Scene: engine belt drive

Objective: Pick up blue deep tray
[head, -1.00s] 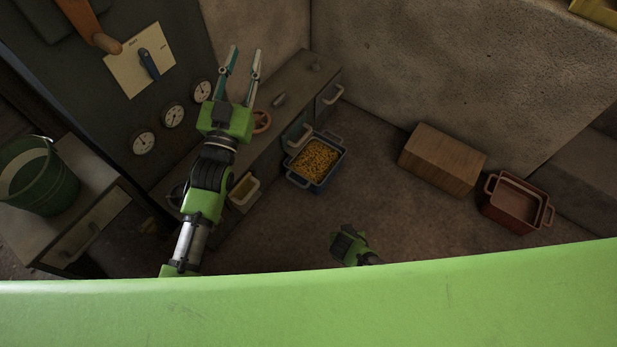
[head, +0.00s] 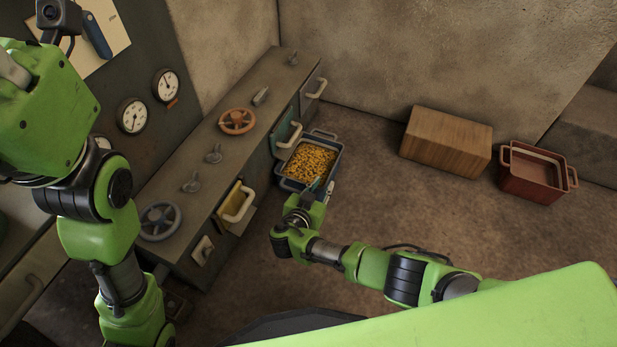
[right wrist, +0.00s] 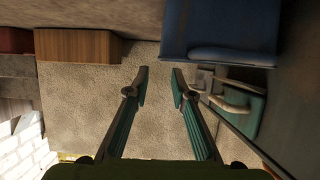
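The blue deep tray (head: 291,184) sits on the floor beside the cabinet, filled with small yellow pieces (head: 309,160), with a handle at its far end. My right gripper (head: 322,186) is at the tray's near right side; in the head view it overlaps the rim. In the right wrist view the tray's blue wall (right wrist: 222,25) is at the top, beyond and right of the fingertips. The right gripper's fingers (right wrist: 160,74) are apart with nothing between them. My left gripper's green body (head: 32,108) is at the upper left; its fingers are not visible.
The cabinet (head: 225,140) with valve wheels and an open teal drawer (head: 288,141) stands close left of the tray. A wooden block (head: 446,140) and a red tray (head: 533,178) are farther right. Floor between is clear.

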